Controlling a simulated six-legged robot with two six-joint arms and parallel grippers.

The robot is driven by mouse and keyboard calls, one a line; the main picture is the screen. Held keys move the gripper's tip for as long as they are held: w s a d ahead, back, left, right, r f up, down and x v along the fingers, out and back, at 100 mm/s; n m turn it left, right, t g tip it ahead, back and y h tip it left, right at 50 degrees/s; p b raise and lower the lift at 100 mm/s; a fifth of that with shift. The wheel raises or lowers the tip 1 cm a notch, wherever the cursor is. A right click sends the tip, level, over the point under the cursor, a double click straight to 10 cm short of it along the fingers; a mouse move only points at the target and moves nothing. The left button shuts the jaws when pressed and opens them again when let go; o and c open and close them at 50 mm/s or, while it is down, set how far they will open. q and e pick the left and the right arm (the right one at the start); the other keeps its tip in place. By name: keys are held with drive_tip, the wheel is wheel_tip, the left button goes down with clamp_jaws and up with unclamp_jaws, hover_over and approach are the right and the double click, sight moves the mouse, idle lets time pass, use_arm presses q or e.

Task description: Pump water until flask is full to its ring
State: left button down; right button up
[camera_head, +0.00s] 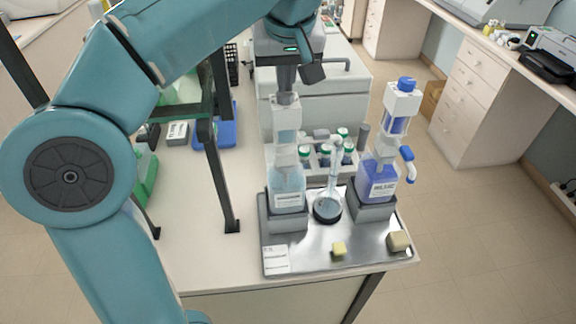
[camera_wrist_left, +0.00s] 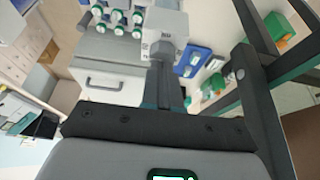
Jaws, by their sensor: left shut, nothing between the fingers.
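A bottle of pale blue liquid (camera_head: 287,192) with a tall pump head (camera_head: 286,135) stands upright in a grey holder on the steel tray (camera_head: 300,256). A small glass flask (camera_head: 327,206) stands on a dark round base just right of it. The flask holds some bluish liquid; its ring and exact level are too small to tell. My left gripper (camera_head: 285,93) is shut and empty, pointing down right at the top of the pump head. I cannot tell if it touches. In the left wrist view, the fingers (camera_wrist_left: 166,88) reach toward a pale block (camera_wrist_left: 165,20). My right gripper is out of view.
A bottle of violet-blue liquid (camera_head: 377,182) with a blue cap and side spout stands right of the flask. A rack of green-capped bottles (camera_head: 312,160) is behind. Two small blocks lie on the tray's front. A dark frame post (camera_head: 222,180) stands left.

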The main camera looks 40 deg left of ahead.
use_arm(q)
drive_tip(key=shift+f+b, duration=1.15)
drive_tip(key=shift+f, duration=0.5)
drive_tip(key=shift+r+p, duration=2.75)
drive_tip(key=shift+r, duration=0.05)
drive_tip(key=shift+f, duration=0.1)
drive_tip(key=shift+f+b, duration=2.2)
drive_tip(key=shift+f, duration=0.45)
